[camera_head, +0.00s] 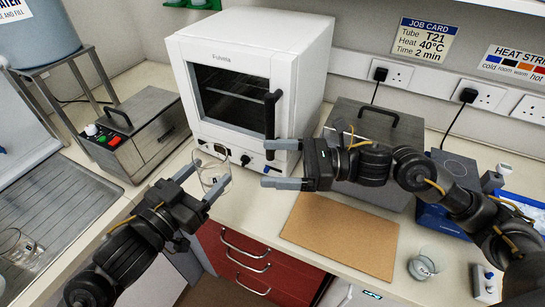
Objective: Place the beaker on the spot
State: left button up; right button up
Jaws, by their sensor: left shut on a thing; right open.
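A clear glass beaker (213,172) is between the fingers of my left gripper (203,181), in front of the white oven. The gripper is shut on it. My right gripper (284,164) is open and empty, in front of the oven's right side and beyond the brown board. Another clear glass vessel (20,248) stands at the far left. A small glass beaker (423,266) stands on the bench at the lower right. I cannot tell which mark is the spot.
A white oven (246,50) with a shut door stands at the back. A grey metal box (140,135) is left of it, and another lidded one (370,125) is to the right. A bare brown board (341,234) lies at the front. A blue device (452,165) is partly behind my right arm.

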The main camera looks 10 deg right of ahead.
pick_arm(q)
jog(key=shift+a, duration=0.1)
pick_arm(e)
jog(key=a+r+n, duration=0.1)
send_near(195, 158)
jog(key=a, duration=0.3)
jog(key=w+a, duration=0.1)
jog(key=a, duration=0.2)
jog(key=shift+w+a+r, duration=0.1)
jog(key=shift+w+a, duration=0.05)
jog(key=shift+a, duration=0.25)
jog(key=shift+c, duration=0.2)
jog(key=c, duration=1)
pick_arm(q)
jog(key=o, duration=1.1)
pick_arm(e)
jog(key=shift+c, duration=0.3)
